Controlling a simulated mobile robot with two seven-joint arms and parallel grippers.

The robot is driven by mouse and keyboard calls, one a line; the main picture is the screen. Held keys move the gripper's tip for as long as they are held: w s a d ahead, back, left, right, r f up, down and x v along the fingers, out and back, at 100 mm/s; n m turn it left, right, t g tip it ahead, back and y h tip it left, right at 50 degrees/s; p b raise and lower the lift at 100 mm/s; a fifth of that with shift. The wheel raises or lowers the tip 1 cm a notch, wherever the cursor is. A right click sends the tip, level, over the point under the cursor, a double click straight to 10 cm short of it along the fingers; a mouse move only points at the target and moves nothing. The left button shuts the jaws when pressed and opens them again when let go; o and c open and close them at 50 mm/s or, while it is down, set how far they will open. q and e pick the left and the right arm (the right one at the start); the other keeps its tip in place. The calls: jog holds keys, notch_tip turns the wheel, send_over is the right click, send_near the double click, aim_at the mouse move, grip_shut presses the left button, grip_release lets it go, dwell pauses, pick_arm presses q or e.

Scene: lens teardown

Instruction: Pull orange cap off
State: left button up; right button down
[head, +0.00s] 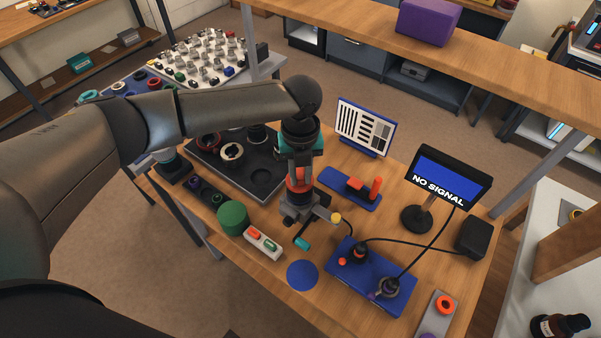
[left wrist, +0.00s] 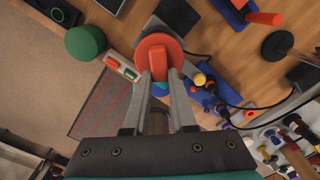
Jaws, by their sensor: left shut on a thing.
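The orange cap (left wrist: 152,47) is a round disc with a raised bar across it. My left gripper (left wrist: 162,78) is shut on that bar, with one finger on each side. In the head view my left gripper (head: 299,172) points down over the workbench, and the orange cap (head: 298,186) shows at its fingertips. A grey holder (head: 297,208) stands directly under the cap. What lies between the cap and the holder is mostly hidden, and I cannot tell whether the cap is still attached. My right gripper is not in view.
A green cylinder (head: 233,218) and a white box with red and green buttons (head: 263,241) stand left of the holder. A blue base with cables (head: 370,277) and a NO SIGNAL screen (head: 447,179) stand right. A dark tray (head: 229,178) lies behind left.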

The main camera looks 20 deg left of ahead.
aim_at(301, 179)
pick_arm(q)
grip_shut()
jog(key=shift+r+p, duration=0.9)
jog(key=shift+p, duration=0.15)
dwell(1.0)
jog(key=shift+r+p, duration=2.2)
jog(key=shift+p, duration=0.2)
